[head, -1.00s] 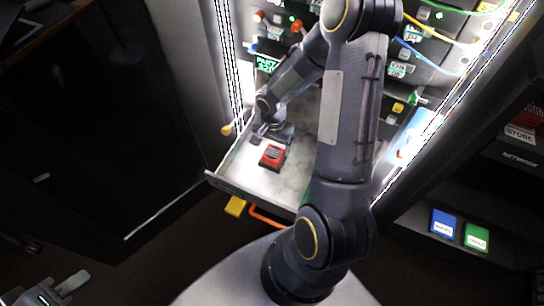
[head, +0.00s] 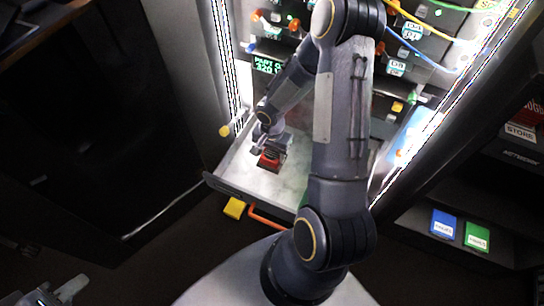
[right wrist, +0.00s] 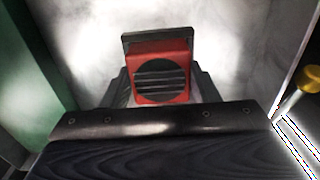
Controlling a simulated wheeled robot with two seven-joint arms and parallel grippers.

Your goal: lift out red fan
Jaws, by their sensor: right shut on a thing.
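The red fan (head: 269,162), a small red block with a dark slatted round grille, is in the pulled-out grey drawer (head: 228,166). In the right wrist view the red fan (right wrist: 160,75) stands between the fingers of my right gripper (right wrist: 162,90), which is shut on it. In the head view my right gripper (head: 270,147) is over the fan and hides part of it. I cannot tell whether the fan touches the drawer floor. My left gripper (head: 62,292) is at the bottom left corner, partly cut off, away from the drawer.
A yellow knob (head: 224,131) is at the drawer's left side. A yellow block (head: 234,208) and an orange handle (head: 266,219) are at its front. Behind is a panel with cables and switches. A blue box (head: 443,224) and a green box (head: 477,237) are on a shelf at right.

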